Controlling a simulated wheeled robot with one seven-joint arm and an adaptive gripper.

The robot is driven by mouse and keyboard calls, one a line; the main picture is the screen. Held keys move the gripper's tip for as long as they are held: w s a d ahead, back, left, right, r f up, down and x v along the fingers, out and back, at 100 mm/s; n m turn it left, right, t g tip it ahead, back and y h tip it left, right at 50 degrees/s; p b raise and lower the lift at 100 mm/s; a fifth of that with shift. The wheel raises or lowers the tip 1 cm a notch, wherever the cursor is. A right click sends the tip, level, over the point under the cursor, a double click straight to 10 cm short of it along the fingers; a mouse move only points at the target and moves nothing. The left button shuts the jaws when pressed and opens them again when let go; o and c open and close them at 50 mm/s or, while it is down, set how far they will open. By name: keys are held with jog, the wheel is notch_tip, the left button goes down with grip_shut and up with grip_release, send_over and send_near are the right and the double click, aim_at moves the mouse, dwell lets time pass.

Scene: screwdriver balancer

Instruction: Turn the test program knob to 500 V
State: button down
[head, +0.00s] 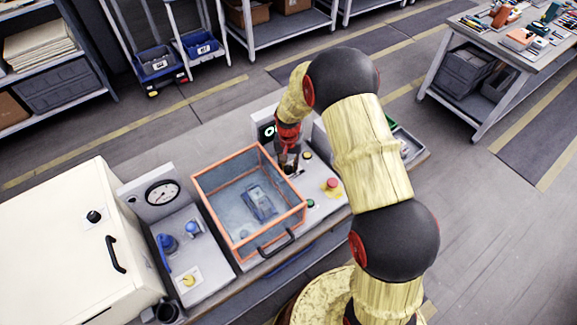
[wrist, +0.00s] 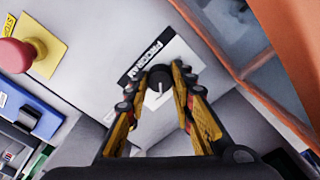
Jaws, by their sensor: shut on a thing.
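The test program knob (wrist: 159,74) is dark and round with a white pointer line, and sits on a white plate (wrist: 172,54) with a black label strip reading PROGRAM. In the wrist view the pointer runs toward the bottom of the picture. My gripper (wrist: 158,92) is shut on the knob, with one yellow-and-black finger on each side. The voltage markings around the knob are not readable. In the head view my gripper (head: 288,158) reaches down to the panel right of the orange-framed box, and it hides the knob there.
The clear box with an orange frame (head: 222,173) and black handle (head: 276,243) stands close left of my gripper. A red stop button (head: 331,183) on a yellow plate and a green button (head: 310,203) are on the same panel. A gauge (head: 162,193) stands further left.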

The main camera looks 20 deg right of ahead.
aim_at(288, 167)
jog(key=m, duration=0.4)
jog(key=shift+m, duration=2.6)
jog(key=c, duration=1.6)
grip_release()
jog(key=shift+o, duration=0.6)
notch_tip(288, 167, up, 12)
